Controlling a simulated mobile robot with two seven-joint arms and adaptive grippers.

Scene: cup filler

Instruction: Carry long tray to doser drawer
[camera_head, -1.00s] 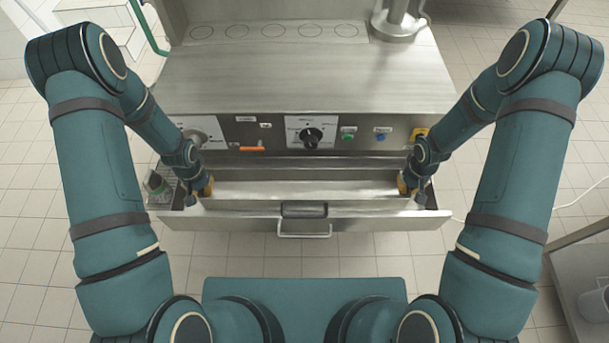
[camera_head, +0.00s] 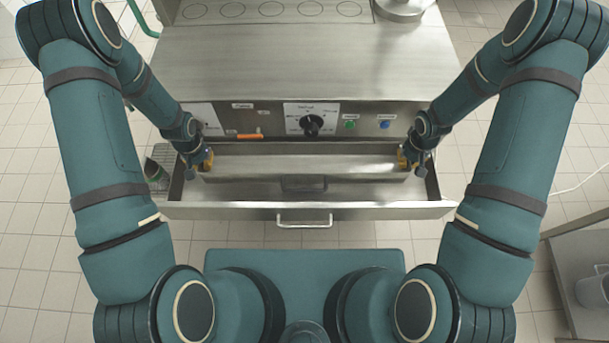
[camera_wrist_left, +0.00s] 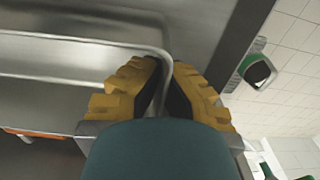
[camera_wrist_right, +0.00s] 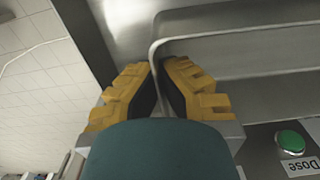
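The long metal tray (camera_head: 250,168) is level inside the outline of the open doser drawer (camera_head: 380,212). I cannot tell whether the tray touches the drawer floor. My left gripper (camera_head: 205,161) is at its left end; in the left wrist view its yellow fingers (camera_wrist_left: 166,75) close around the tray's rim (camera_wrist_left: 120,44). My right gripper (camera_head: 405,160) is at its right end; in the right wrist view its fingers (camera_wrist_right: 157,75) close around the rim (camera_wrist_right: 190,38).
The doser's control panel (camera_head: 270,120), with a black knob (camera_head: 311,125) and green and blue buttons, stands right behind the drawer. A small dark container (camera_head: 160,163) is at the drawer's left. A metal table (camera_head: 575,260) stands at right.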

